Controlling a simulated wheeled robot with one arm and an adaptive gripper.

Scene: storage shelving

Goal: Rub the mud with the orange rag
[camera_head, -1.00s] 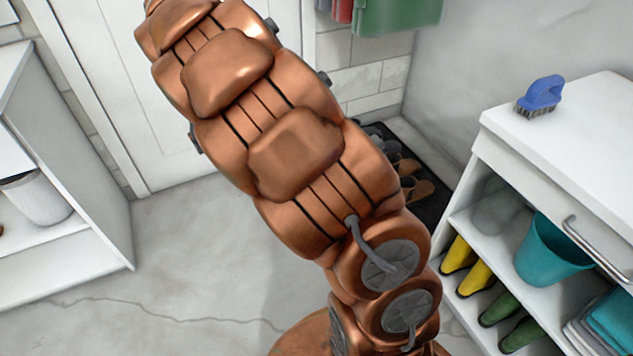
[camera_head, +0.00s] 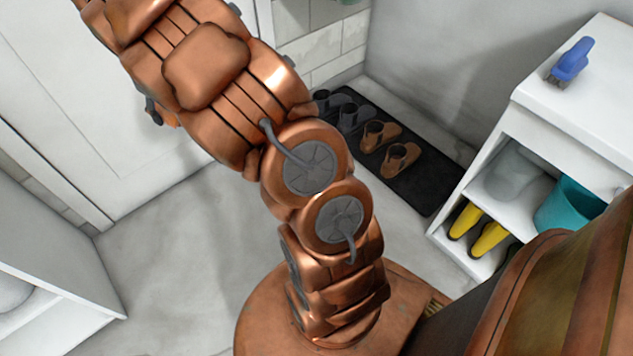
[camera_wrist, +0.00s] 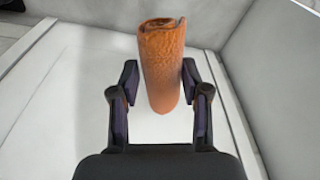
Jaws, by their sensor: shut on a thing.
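The orange rag (camera_wrist: 162,65) is rolled into an upright-looking cylinder in the wrist view. My gripper (camera_wrist: 160,85) is shut on it, with one dark finger on each side of the roll. Behind the rag is a pale, flat white surface with raised edges. In the head view my copper arm hides most of my gripper's surroundings; only a small dark part and an orange patch show at the arm's left side, and I cannot tell what they are. I see no mud in either view.
A white shelf unit (camera_head: 590,95) stands at the right, with a blue brush (camera_head: 571,62) on top and a teal bucket (camera_head: 562,205) and yellow boots (camera_head: 489,238) inside. Shoes sit on a dark mat (camera_head: 425,185) by the wall. Another white unit (camera_head: 50,270) is at lower left.

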